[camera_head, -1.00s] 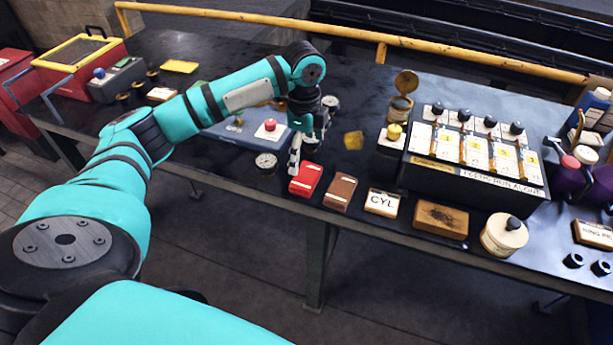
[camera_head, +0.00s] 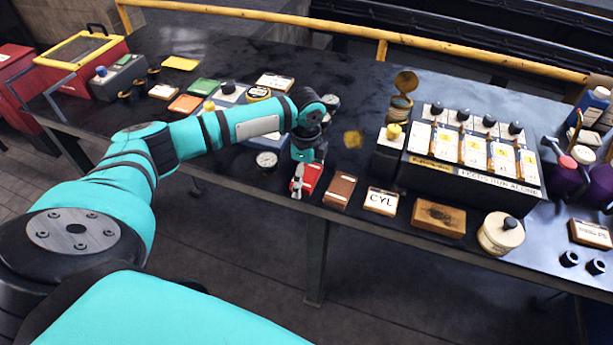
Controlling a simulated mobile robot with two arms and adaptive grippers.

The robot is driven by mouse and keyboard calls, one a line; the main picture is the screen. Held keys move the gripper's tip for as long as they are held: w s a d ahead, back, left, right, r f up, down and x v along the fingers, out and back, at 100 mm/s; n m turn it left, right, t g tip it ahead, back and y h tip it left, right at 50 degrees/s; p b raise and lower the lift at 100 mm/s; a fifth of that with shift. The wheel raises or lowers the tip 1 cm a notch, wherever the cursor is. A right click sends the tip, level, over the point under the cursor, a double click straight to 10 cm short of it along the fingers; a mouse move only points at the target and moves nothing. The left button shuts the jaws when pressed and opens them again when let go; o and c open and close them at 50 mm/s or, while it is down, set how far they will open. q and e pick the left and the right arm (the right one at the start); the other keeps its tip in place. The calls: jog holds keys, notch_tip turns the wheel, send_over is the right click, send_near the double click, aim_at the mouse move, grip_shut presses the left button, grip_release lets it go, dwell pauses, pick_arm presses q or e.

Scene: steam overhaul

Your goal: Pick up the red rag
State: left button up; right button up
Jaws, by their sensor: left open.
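I cannot tell whether the fingers touch the rag. My right gripper is not in view.
A round gauge (camera_head: 266,160) sits just left of the gripper. A CYL block (camera_head: 381,201) and a wooden block (camera_head: 438,217) lie to the right along the front edge. A black box with cards (camera_head: 474,165) stands behind them. A yellow rail (camera_head: 250,17) runs behind the bench.

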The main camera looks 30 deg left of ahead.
aim_at(307, 176)
pick_arm(q)
jog(key=c, duration=0.9)
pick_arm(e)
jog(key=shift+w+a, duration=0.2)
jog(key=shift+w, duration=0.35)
pick_arm(q)
jog(key=shift+r, duration=0.15)
jog(key=shift+w+r, duration=0.1)
jog(key=shift+r, duration=0.5)
jog(key=shift+s+d+r+b, duration=0.15)
jog(key=shift+r+b, duration=0.15)
jog(key=shift+r, duration=0.2)
jog(key=shift+s+d+r+b, duration=0.1)
jog(key=shift+r+b, duration=0.15)
jog(key=shift+r, duration=0.25)
jog(key=s+d+r+b, duration=0.1)
jog(key=s+d, duration=0.9)
jog(key=s, duration=0.1)
jog(key=shift+s+d+r+b, duration=0.2)
jog(key=shift+d+r+b, duration=0.05)
jog(key=shift+b, duration=0.15)
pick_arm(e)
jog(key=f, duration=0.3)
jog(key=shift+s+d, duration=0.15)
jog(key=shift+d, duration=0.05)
